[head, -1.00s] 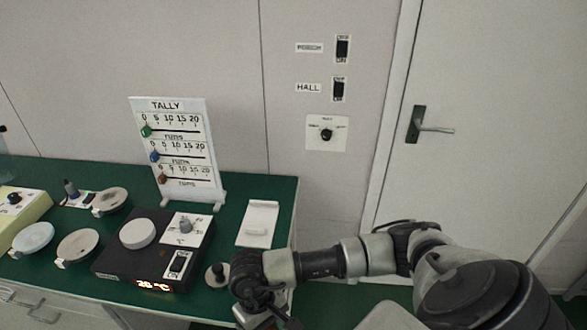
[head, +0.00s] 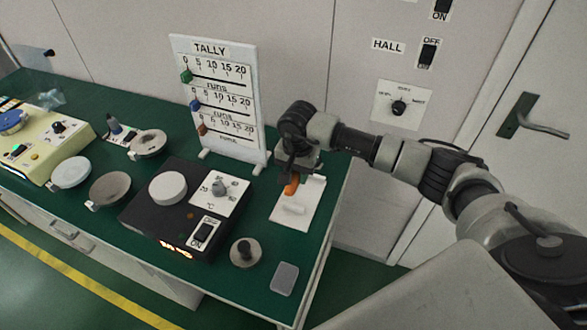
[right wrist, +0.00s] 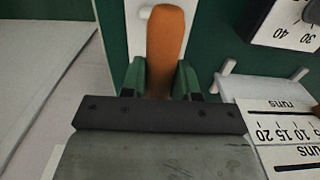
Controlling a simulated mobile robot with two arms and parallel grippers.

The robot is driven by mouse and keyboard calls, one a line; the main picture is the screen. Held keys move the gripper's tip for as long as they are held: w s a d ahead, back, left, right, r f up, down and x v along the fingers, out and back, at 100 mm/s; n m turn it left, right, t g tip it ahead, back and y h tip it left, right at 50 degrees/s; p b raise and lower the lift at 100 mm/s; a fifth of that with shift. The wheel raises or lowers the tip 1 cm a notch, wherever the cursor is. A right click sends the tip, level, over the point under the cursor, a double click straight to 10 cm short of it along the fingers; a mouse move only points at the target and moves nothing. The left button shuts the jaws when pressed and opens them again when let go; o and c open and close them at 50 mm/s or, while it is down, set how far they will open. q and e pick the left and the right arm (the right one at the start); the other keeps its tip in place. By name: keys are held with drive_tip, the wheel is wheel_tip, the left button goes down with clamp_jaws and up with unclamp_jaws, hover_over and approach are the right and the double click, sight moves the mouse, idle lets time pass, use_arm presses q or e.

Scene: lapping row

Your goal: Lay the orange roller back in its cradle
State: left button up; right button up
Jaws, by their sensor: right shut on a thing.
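The orange roller (head: 291,187) is held in my right gripper (head: 291,172), over the far part of a white plate. This plate (head: 313,190), with a pale raised piece (head: 294,210) on it, looks like the cradle. In the right wrist view the roller (right wrist: 166,40) lies between the green fingers of my right gripper (right wrist: 160,80), its rounded end pointing away. The white plate (right wrist: 190,8) shows behind it. I cannot tell whether the roller touches the plate. My left gripper is not in view.
The tally board (head: 219,100) stands close left of my right gripper. A black hotplate unit (head: 150,220) with a round white top is left of the plate. A round-based black knob (head: 245,253) and a small grey pad (head: 285,278) are nearer the front. The table's right edge is close.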

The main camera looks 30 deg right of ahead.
drive_tip(key=shift+s+f, duration=0.2)
drive_tip(key=shift+f, duration=0.25)
wheel_tip(320, 180, down, 5)
drive_tip(key=b, duration=0.3)
drive_tip(key=shift+w+f+b, duration=0.15)
drive_tip(key=shift+f+b, duration=1)
drive_tip(key=shift+f, duration=0.1)
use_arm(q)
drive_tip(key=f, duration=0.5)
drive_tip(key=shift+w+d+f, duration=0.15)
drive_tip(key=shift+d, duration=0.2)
use_arm(e)
drive_tip(key=o, duration=1)
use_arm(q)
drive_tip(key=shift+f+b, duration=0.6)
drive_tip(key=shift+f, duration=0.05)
use_arm(e)
wheel_tip(320, 180, up, 11)
drive_tip(key=shift+f, duration=0.1)
